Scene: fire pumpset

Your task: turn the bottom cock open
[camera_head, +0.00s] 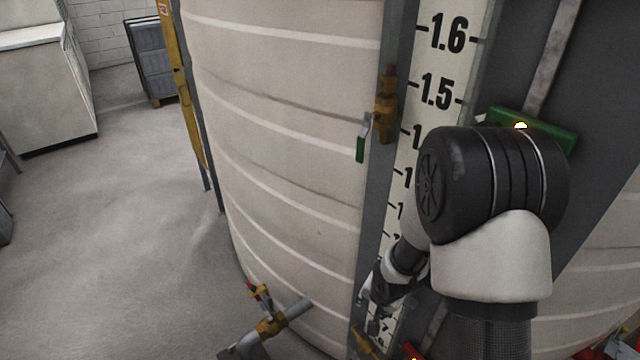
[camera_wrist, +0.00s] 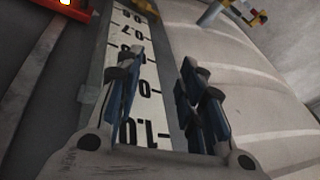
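The lower brass cock (camera_head: 366,343) shows in the head view at the bottom edge, by the foot of the gauge strip, partly cut off. A yellow-brass piece in the wrist view (camera_wrist: 168,18), at the top beside the scale, looks like the same cock. I cannot make out its handle. My gripper (camera_head: 376,296) is in front of the lower scale, above this cock. In the wrist view its two fingers (camera_wrist: 160,75) stand apart, open, with nothing between them. The upper brass cock (camera_head: 386,104) has a green handle (camera_head: 361,148) hanging down.
The numbered gauge strip (camera_head: 437,75) runs down the ribbed tank (camera_head: 285,130). A brass valve with a red handle (camera_head: 268,318) sits on a pipe at lower left. A green box (camera_head: 545,132) is right of the scale; a red part (camera_wrist: 68,8) lies below.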

